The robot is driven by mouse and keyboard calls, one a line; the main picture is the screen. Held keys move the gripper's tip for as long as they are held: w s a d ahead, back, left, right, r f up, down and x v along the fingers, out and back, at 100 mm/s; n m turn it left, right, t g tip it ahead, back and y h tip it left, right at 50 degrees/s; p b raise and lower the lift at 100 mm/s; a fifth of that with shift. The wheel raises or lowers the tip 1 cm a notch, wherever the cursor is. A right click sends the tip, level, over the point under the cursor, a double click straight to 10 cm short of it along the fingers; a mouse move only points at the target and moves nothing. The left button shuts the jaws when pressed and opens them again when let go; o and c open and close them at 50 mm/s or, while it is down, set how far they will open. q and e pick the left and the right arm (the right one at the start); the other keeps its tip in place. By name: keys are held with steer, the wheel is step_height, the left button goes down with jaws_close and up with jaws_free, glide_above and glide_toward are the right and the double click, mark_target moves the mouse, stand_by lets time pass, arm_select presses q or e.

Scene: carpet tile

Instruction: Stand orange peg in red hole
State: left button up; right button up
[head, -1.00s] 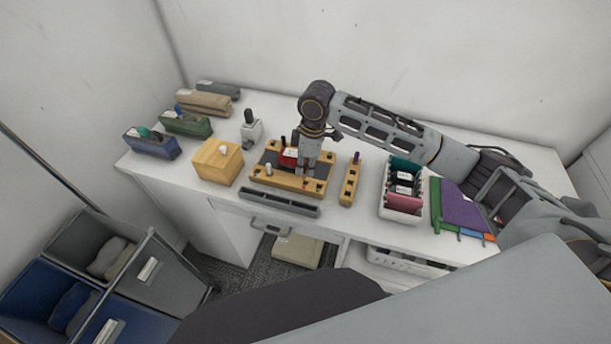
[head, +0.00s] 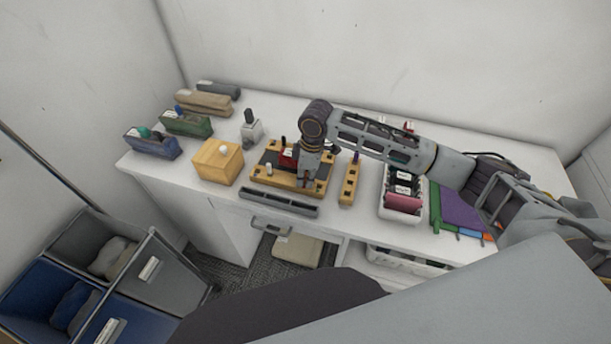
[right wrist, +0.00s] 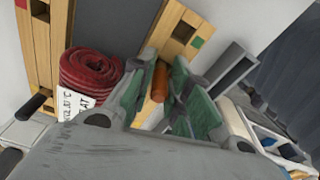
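The orange peg (right wrist: 160,82) shows in the right wrist view, between the green-padded fingers of my right gripper (right wrist: 163,66). The pads appear to press on both its sides. Its lower end is hard to make out. In the head view, my right gripper (head: 307,178) is over the right front part of the wooden fixture (head: 270,178) and hides the peg. My left gripper is not in view.
A red coil (right wrist: 90,72) with a white label lies on the fixture, left of the gripper. A narrow wooden rack (head: 348,186) and a white bin (head: 391,205) stand to the right. A wooden block (head: 217,163) stands to the left. A grey bar (head: 278,202) lies in front.

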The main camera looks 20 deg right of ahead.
stand_by(0.4)
step_height(320, 180, up, 12)
steer(key=d+b, duration=0.1)
steer(key=shift+s+d, duration=0.15)
steer(key=shift+s, duration=0.1)
stand_by(0.4)
steer(key=shift+s, duration=0.1)
stand_by(0.6)
